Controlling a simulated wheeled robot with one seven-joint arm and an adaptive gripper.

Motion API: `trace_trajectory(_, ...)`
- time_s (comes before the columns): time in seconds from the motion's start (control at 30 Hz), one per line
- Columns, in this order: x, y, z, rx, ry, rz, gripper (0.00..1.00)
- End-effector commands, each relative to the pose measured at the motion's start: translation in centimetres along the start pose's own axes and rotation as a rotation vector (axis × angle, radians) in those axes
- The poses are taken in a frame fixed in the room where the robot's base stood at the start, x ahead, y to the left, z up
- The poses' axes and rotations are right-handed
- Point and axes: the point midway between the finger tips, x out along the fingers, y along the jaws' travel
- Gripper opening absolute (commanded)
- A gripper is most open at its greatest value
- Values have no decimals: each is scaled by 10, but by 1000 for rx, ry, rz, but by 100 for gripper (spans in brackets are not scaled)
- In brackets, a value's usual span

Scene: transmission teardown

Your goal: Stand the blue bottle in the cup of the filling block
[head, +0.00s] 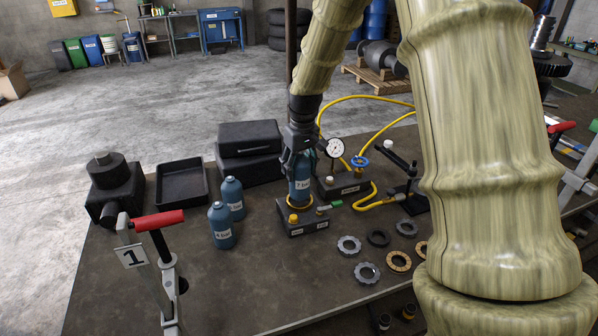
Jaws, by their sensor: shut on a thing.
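A blue bottle (300,188) with a white label stands upright at the filling block (303,226), its base at the yellow ring of the cup (300,203). I cannot tell from this view whether the base is fully seated in the cup. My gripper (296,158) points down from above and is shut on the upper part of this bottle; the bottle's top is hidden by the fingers. Two other blue bottles stand on the table to the left, a nearer one (221,226) and one behind it (232,197).
A gauge block (342,187) with a yellow hose stands right of the filling block. Black cases (250,150) and a black tray (182,184) lie behind left. Several ring parts (367,273) lie at front right. A red-handled clamp (157,221) rises at front left.

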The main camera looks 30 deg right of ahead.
Motion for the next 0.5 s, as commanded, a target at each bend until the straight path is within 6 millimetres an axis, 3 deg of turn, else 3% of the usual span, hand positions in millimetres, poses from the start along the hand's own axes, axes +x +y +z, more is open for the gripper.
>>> trace_trajectory(0.27, 4, 3, -4, 0, 1, 0, 1)
trace_trajectory(0.5, 23, 2, -2, -1, 0, 0, 1)
